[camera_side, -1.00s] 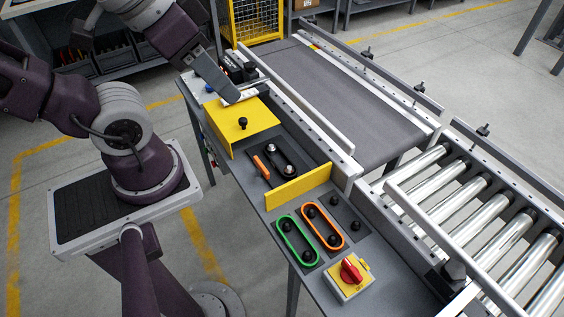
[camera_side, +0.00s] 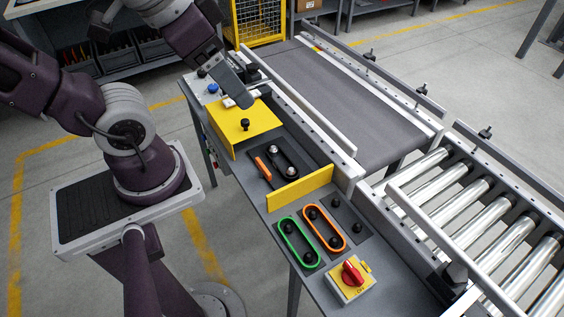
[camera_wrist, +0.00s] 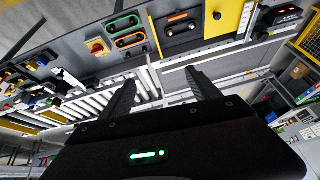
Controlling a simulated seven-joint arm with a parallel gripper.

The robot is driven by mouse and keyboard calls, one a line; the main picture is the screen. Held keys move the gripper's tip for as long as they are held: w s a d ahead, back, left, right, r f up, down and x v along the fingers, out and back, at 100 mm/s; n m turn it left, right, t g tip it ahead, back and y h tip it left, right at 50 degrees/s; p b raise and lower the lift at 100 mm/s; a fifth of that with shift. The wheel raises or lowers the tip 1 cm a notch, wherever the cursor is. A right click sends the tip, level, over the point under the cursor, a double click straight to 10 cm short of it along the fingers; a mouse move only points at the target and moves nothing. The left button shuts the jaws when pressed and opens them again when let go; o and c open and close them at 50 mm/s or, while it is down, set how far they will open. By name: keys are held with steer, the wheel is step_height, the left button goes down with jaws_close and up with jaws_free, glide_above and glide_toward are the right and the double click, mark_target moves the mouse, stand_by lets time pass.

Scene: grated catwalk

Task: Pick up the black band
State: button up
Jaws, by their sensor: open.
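The black band (camera_side: 285,154) appears as a dark loop around two silver-topped posts in a recess of the grey bench. It lies between the yellow cover and the upright yellow plate, with an orange handle beside it. In the wrist view the black band (camera_wrist: 181,29) is small and hard to separate from its dark recess. My gripper (camera_side: 246,101) is above the far end of the yellow cover, well apart from the band. In the wrist view my gripper (camera_wrist: 160,86) has its two dark fingers spread, with nothing between them.
The yellow cover (camera_side: 238,133) with a black knob and the yellow plate (camera_side: 299,187) flank the band. Green (camera_side: 285,240) and orange (camera_side: 328,217) bands sit nearer, by a red switch (camera_side: 352,271). A conveyor belt (camera_side: 350,110) and rollers (camera_side: 470,210) run alongside.

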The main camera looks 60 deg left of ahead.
steer(key=w+a+f+m+g+y, duration=0.2)
steer(key=w+a+f+m, duration=0.25)
steer(key=w, duration=0.35)
steer(key=m+g+h, duration=0.1)
steer(key=m+g, duration=0.2)
steer(key=m, duration=0.7)
glide_above(282, 164)
step_height(282, 164, down, 19)
step_height(282, 164, down, 16)
steer(key=m+h, duration=0.1)
steer(key=m, duration=0.2)
steer(key=shift+r+h, duration=0.15)
steer(key=shift+h, duration=0.15)
steer(key=c, duration=1.4)
step_height(282, 164, up, 10)
steer(key=shift+r, duration=0.1)
